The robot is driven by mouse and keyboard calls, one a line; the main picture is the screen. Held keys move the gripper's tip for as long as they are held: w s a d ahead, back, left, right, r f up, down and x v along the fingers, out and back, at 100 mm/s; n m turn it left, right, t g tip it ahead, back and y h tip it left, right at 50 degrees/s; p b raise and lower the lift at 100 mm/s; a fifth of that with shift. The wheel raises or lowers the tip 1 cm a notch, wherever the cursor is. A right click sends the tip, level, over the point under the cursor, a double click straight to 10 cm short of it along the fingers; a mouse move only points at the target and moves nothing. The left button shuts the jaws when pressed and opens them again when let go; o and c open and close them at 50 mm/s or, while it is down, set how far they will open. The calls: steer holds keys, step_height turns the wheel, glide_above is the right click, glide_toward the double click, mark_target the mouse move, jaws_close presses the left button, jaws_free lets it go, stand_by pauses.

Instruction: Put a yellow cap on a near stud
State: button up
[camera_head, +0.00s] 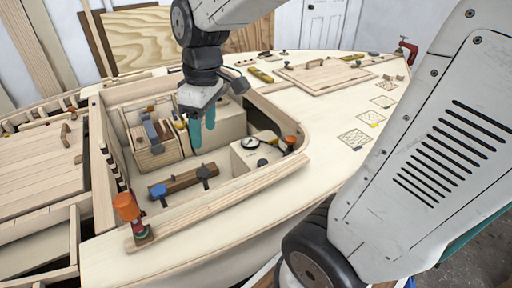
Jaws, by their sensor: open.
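My gripper (202,136) has two teal fingers pointing down with a gap between them. It hangs over the open cockpit well, and nothing shows between the fingers. A small yellow piece (180,123) shows just left of the fingers, at the wooden tool box; it is too small to tell whether it is a cap. Several hatched square patches (355,138) lie on the right deck, with tiny yellow marks near some of them. I cannot make out a near stud for sure. The fingers hide part of the well behind them.
The wooden tool box (156,153) stands in the well. A wooden block (183,181) with blue and dark knobs lies in front of it. A pale box with a round dial (250,143) is to the right. An orange-topped clamp (127,207) stands on the near left rim.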

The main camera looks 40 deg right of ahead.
steer(key=s+d+r+m+h, duration=0.1)
steer(key=s+m, duration=0.5)
steer(key=s, duration=0.9)
steer(key=shift+d+r+m+t, duration=0.2)
steer(key=shift+r+m+t, duration=0.2)
steer(key=shift+r, duration=0.1)
